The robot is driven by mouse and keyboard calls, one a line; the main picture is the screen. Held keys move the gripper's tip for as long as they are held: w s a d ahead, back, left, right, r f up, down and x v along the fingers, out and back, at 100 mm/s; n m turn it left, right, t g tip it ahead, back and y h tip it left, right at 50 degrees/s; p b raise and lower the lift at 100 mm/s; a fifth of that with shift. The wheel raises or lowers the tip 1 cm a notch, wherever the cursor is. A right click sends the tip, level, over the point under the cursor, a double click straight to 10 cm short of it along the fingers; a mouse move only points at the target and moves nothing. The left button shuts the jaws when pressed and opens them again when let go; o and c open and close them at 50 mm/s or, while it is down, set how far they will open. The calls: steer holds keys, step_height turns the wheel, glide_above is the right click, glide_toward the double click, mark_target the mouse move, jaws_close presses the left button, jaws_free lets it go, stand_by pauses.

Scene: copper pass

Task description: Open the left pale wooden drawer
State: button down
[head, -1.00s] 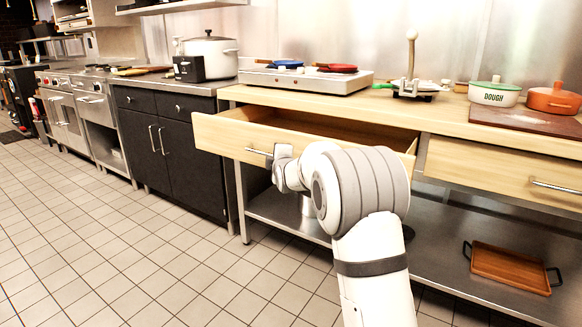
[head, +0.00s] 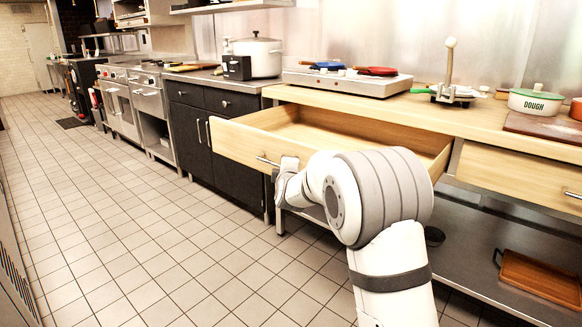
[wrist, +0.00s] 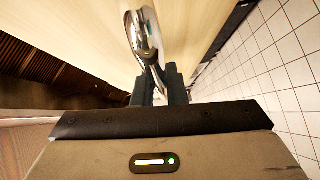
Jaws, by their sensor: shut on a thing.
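The left pale wooden drawer (head: 236,143) is pulled out from under the wooden counter, and its inside shows empty where I can see it. Its metal bar handle (head: 267,161) is on the front face. My gripper (head: 284,168) is at this handle, and my arm hides part of the drawer front in the head view. In the wrist view, the fingers of my gripper (wrist: 160,84) are shut on the shiny handle (wrist: 146,42), with the pale drawer front (wrist: 195,30) behind it.
A second pale drawer (head: 520,175) on the right is shut. A wooden tray (head: 540,277) lies on the steel lower shelf. Dark cabinets (head: 190,127) stand to the left. The tiled floor (head: 150,240) in front is clear. A hotplate (head: 348,84) and pots stand on top.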

steer(key=shift+d+f, duration=0.1)
steer(key=shift+f, duration=0.05)
steer(key=c, duration=1.5)
jaws_free()
steer(key=s, duration=0.2)
steer(key=s+r+p, duration=0.1)
steer(key=s, duration=0.2)
steer(key=s+p, duration=0.1)
steer(key=s, duration=0.1)
steer(key=shift+s+d+r, duration=0.15)
steer(key=shift+s+d, duration=0.1)
steer(key=shift+s, duration=0.1)
